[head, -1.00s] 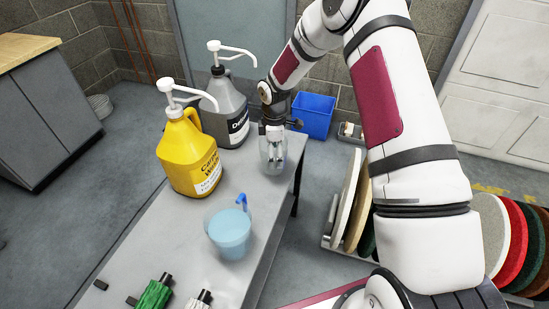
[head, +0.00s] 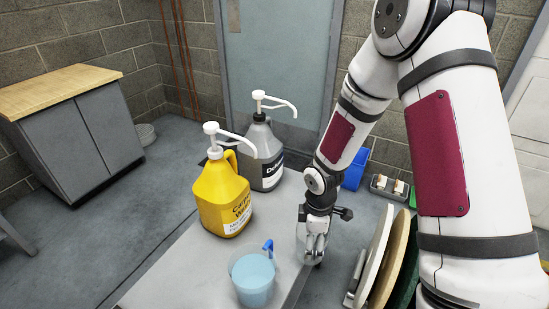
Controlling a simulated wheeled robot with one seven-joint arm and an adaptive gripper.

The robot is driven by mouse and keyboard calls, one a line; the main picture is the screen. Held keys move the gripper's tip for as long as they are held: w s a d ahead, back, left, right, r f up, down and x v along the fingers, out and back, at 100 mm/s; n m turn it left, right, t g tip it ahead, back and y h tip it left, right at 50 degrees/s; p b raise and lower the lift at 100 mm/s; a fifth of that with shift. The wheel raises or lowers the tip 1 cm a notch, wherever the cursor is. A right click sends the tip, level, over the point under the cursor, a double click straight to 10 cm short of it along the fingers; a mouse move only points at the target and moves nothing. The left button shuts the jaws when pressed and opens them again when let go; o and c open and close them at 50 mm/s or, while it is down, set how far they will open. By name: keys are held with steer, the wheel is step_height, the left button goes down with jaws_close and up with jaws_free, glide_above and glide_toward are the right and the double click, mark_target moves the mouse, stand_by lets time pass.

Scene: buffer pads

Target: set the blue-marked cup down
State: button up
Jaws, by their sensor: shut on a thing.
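My gripper (head: 314,248) is near the right edge of the grey table (head: 188,268), right of and beyond a light-blue translucent vessel. It is shut on a small clear cup (head: 313,258), mostly hidden by the fingers. I cannot make out a blue mark on this cup, nor whether its base touches the table. The light-blue vessel (head: 253,280) stands on the table with a blue hooked piece (head: 268,246) at its rim.
A yellow pump jug (head: 220,200) and a grey pump jug (head: 263,160) stand at the table's back. Round pads (head: 378,250) stand on edge right of the table. A blue bin (head: 355,170) is behind. The table's left part looks clear.

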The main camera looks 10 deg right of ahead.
step_height(320, 180, up, 16)
steer(key=d+m+p, duration=0.2)
steer(key=m+p, duration=0.5)
steer(key=m, duration=0.8)
steer(key=shift+r, duration=0.2)
